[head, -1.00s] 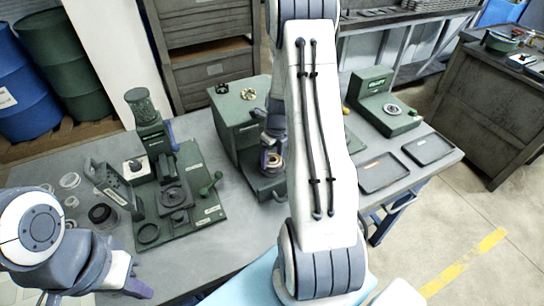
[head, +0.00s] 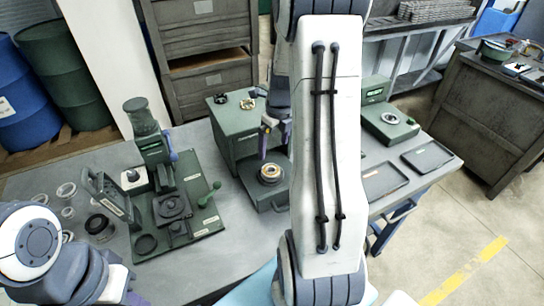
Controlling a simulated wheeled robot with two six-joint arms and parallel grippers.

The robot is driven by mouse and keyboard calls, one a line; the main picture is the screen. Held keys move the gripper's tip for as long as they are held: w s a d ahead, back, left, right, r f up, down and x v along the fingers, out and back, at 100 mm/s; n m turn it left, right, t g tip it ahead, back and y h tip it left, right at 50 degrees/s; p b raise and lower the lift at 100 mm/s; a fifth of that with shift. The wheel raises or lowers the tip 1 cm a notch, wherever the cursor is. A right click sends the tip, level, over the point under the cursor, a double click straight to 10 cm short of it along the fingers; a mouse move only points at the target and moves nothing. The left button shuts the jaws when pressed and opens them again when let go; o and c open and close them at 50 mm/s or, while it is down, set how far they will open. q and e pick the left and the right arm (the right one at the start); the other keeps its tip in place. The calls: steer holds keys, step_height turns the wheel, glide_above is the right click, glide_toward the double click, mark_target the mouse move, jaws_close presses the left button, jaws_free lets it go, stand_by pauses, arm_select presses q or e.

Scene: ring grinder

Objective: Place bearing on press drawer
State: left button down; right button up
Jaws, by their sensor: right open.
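The bearing (head: 270,170), a ring with a yellowish inner band, rests on the pulled-out drawer (head: 277,200) of the green press box (head: 229,130) at mid table. My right gripper (head: 268,143) is open just above and behind the bearing, apart from it; my white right arm hides part of the hand and the drawer's right side. My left gripper (head: 133,298) is low at the left, cut by the bottom edge, and its jaws cannot be made out.
A green hand press (head: 150,150) on a base plate stands left, with several rings and jars beside it. A green device (head: 390,122) and two grey trays (head: 428,157) are on the right. Grey table is bare at the front middle.

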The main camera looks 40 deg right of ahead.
steer(key=shift+s+r, duration=0.15)
steer(key=shift+r, duration=0.7)
steer(key=s+a+r+n, duration=0.2)
steer(key=a+n, duration=0.8)
steer(key=a, duration=0.2)
steer(key=s+a+r+n, duration=0.2)
steer(key=a+r+n, duration=0.1)
steer(key=a+n, duration=0.8)
steer(key=s+a+n+g, duration=0.1)
steer(key=s+a+n, duration=1)
steer(key=n, duration=1)
steer(key=s, duration=0.4)
steer(key=shift+s+r+y, duration=0.35)
steer(key=shift+s+y, duration=0.05)
